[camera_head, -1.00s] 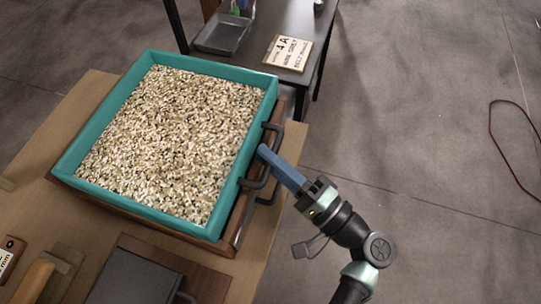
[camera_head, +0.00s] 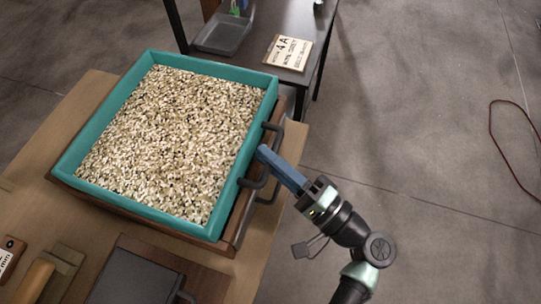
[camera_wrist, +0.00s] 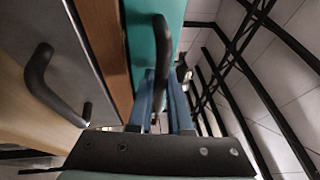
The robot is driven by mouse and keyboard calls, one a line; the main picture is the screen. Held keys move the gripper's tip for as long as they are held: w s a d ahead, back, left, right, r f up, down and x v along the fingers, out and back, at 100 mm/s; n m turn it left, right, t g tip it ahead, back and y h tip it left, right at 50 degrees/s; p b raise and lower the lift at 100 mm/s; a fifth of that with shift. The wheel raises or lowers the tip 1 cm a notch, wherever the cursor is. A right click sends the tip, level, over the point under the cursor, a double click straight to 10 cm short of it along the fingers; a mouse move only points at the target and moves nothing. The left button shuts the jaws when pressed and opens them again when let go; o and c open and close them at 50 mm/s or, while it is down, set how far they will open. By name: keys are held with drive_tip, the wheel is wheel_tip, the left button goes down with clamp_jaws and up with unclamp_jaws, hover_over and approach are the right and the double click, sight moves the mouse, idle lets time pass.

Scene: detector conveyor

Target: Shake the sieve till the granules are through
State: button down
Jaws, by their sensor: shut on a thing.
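The sieve (camera_head: 87,137) is a teal rectangular tray, full of pale and dark mixed granules (camera_head: 170,140). It sits on a brown wooden frame (camera_head: 232,232) on the table. A dark handle (camera_head: 268,152) stands out from the sieve's right side. My gripper (camera_head: 266,156) comes from the lower right with its blue fingers shut on this handle. In the wrist view the fingers (camera_wrist: 160,98) close around the dark handle (camera_wrist: 161,60) beside the teal wall (camera_wrist: 143,40). What lies under the granules is hidden.
The frame has its own dark handle (camera_head: 277,178), close under my fingers. A dark-lidded box (camera_head: 130,278) and a wooden-handled tool (camera_head: 36,280) lie at the table's front. A dark side table (camera_head: 265,25) with a grey tray (camera_head: 222,36) and a sign (camera_head: 288,52) stands behind. Floor on the right is clear except for a red cable (camera_head: 512,160).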

sight(248, 160)
drive_tip(key=a, duration=0.2)
drive_tip(key=w+a, duration=0.1)
drive_tip(key=a, duration=0.2)
drive_tip(key=shift+w+a, duration=0.35)
drive_tip(key=shift+w, duration=0.05)
drive_tip(key=c, duration=0.8)
unclamp_jaws()
drive_tip(key=shift+a, duration=0.15)
drive_tip(key=shift+c, duration=0.2)
drive_tip(key=shift+f, duration=0.15)
drive_tip(key=shift+d, duration=0.2)
